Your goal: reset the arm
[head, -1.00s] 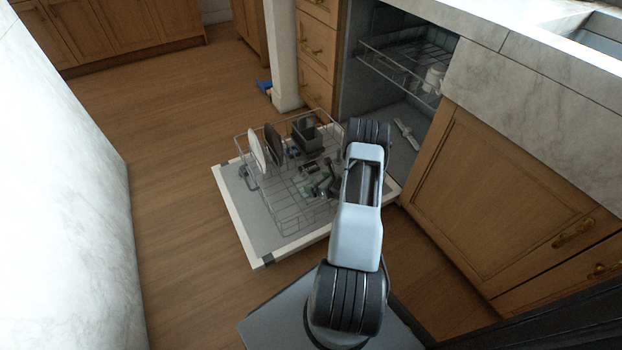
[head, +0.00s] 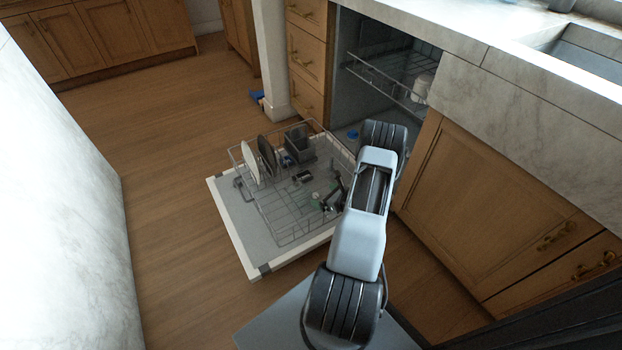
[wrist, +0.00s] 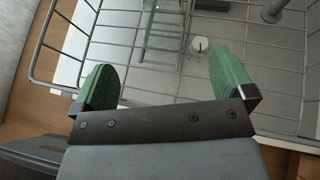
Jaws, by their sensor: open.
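My gripper (wrist: 166,80) is open in the wrist view, with its two green finger pads wide apart and nothing between them. It points down over the wire dish rack. In the head view my arm (head: 362,220) reaches forward above the open dishwasher door, and its links partly hide the gripper end beside the rack. Contact between the fingers and the rack wires cannot be told.
The dishwasher door (head: 232,225) lies open with the pulled-out lower rack (head: 275,205) over it. The rack holds a white plate (head: 250,164), a dark plate (head: 267,155) and a dark basket (head: 299,143). Wooden cabinets (head: 480,205) stand right; floor is clear left.

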